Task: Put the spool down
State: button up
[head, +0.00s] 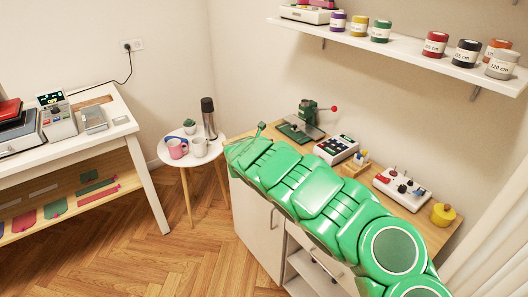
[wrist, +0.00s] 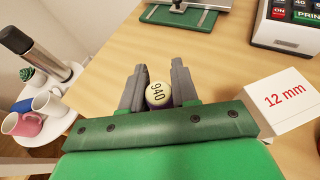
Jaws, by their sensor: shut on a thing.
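In the wrist view the wooden worktop (wrist: 120,70) lies beneath and around the spool. I cannot tell whether the spool touches the worktop or hangs just above it. In the head view my green arm reaches over the cabinet worktop (head: 375,185), and the spool is hidden there.
A white box marked 12 mm (wrist: 287,103) is right of my gripper. A green press (head: 303,122) and a keypad device (head: 336,149) stand at the back. A round side table (head: 170,160) with mugs and a flask (head: 208,117) is left. Bare worktop lies left of the spool.

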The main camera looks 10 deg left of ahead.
jog(key=shift+w+a+f, duration=0.1)
jog(key=shift+w+f, duration=0.3)
jog(key=shift+f, duration=0.3)
jog(key=shift+w+a+f, duration=0.3)
jog(key=shift+w+f, duration=0.3)
jog(key=shift+f, duration=0.15)
jog(key=shift+w+f, duration=0.1)
jog(key=shift+w, duration=0.05)
jog(key=shift+w+f, duration=0.1)
jog(key=shift+w+f, duration=0.1)
jog(key=shift+f, duration=0.1)
jog(key=shift+w+f, duration=0.1)
jog(key=shift+f, duration=1.45)
jog(key=shift+f, duration=0.1)
jog(key=o, duration=1)
jog(key=shift+f, duration=0.1)
